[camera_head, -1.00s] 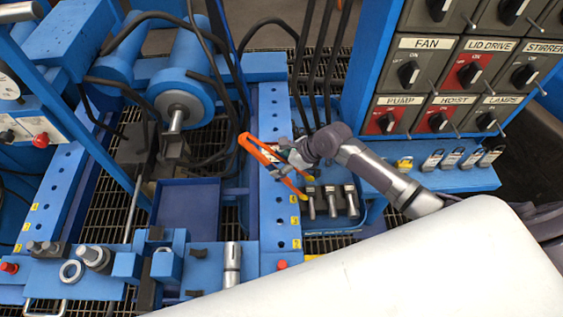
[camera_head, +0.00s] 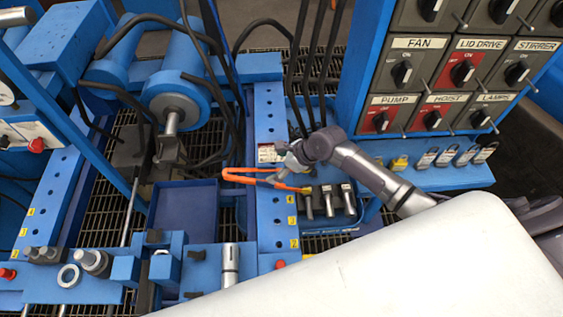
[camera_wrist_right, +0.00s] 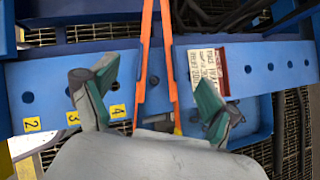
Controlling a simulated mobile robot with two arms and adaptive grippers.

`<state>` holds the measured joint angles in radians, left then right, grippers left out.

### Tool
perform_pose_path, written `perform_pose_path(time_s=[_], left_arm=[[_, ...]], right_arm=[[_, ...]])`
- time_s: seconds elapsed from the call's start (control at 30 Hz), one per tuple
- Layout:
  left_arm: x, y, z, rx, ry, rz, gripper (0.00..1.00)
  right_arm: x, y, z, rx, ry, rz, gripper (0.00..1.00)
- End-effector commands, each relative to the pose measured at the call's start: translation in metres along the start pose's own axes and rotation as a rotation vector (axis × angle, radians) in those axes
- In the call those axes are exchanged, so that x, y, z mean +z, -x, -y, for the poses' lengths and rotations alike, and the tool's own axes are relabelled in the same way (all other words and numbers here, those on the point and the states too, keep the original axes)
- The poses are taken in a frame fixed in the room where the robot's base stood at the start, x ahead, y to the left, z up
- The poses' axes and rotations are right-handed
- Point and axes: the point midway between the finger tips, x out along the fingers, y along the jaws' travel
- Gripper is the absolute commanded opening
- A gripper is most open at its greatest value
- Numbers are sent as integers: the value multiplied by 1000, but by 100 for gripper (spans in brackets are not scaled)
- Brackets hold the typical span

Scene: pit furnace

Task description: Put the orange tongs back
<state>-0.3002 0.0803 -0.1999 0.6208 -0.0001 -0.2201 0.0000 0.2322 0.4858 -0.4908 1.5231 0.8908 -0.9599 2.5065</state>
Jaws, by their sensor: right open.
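The orange tongs (camera_head: 245,175) lie nearly level in the head view, across the blue beam with holes (camera_head: 270,125), their bend pointing left. In the wrist view the two orange legs (camera_wrist_right: 144,70) run up the middle, between the spread fingers of my right gripper (camera_wrist_right: 157,85). Both fingers stand apart from the legs. I cannot tell what bears the tongs' weight. My left gripper is out of view.
A label plate (camera_wrist_right: 207,70) and yellow number tags (camera_wrist_right: 73,117) are on the beam. Several metal-ended parts (camera_head: 328,200) stand right of it, with a row of padlocks (camera_head: 445,157) beyond. A switch panel (camera_head: 430,80) rises at right. A blue tray (camera_head: 185,205) lies left.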

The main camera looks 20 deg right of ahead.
Motion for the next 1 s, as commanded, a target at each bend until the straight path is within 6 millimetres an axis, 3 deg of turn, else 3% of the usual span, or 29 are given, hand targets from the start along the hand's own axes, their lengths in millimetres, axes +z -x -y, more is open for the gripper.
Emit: perform_pose_path(time_s=[0.13,0.4,0.6,0.8,1.0], left_arm=[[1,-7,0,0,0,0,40],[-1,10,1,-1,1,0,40],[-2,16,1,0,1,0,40],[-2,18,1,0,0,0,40],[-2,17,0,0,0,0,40]], right_arm=[[7,10,1,-3,5,1,87],[8,73,0,-2,2,0,87],[7,109,0,0,1,-2,87],[7,127,0,1,1,0,87],[7,129,0,0,1,0,87]])
